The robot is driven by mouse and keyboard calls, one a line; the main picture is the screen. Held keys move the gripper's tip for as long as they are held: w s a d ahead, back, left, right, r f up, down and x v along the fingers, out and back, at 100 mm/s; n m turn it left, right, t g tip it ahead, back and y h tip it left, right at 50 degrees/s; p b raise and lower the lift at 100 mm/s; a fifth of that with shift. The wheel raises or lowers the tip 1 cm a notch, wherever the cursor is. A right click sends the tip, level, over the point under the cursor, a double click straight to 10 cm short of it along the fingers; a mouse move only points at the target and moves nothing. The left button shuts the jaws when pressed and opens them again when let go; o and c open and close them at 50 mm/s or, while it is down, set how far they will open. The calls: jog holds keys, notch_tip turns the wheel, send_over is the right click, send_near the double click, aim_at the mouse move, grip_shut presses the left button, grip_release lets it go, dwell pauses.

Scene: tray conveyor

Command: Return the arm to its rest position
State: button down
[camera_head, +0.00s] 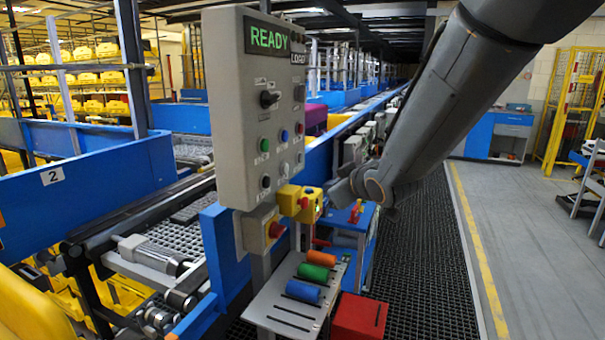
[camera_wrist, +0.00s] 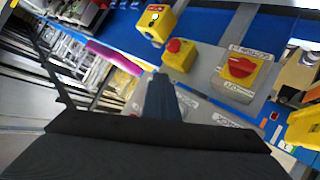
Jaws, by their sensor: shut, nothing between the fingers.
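My arm reaches down from the upper right in the head view. My gripper (camera_head: 342,192) is at its lower end, small and partly hidden by the wrist. It is in the air to the right of the grey control panel (camera_head: 232,110) and yellow button boxes (camera_head: 300,203). In the wrist view my gripper (camera_wrist: 162,82) shows as dark fingers together, shut and empty. Beyond it are a yellow box with a red button (camera_wrist: 178,55) and a yellow box with a red rotary switch (camera_wrist: 238,72). I cannot tell the exact gap to them.
Blue conveyor sides (camera_head: 100,183) lie left. The dark mat (camera_head: 425,260) and grey floor (camera_head: 540,240) at right are clear.

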jog(key=s+d+f+m+g+h, duration=0.4)
jog(key=s+d+f+m, duration=0.1)
jog(key=s+d+f, duration=0.55)
jog(key=s+d+f+m+g, duration=0.2)
jog(key=s+f+g, duration=0.1)
jog(key=s, duration=0.6)
jog(key=s+d+f+m+g+h, duration=0.1)
jog(key=s+d+f+m+g, duration=0.1)
jog(key=s, duration=0.8)
jog(key=shift+s+d+f+g, duration=0.15)
jog(key=shift+d+f+g, duration=0.15)
jog(key=shift+f+g, duration=0.7)
jog(key=shift+r, duration=0.15)
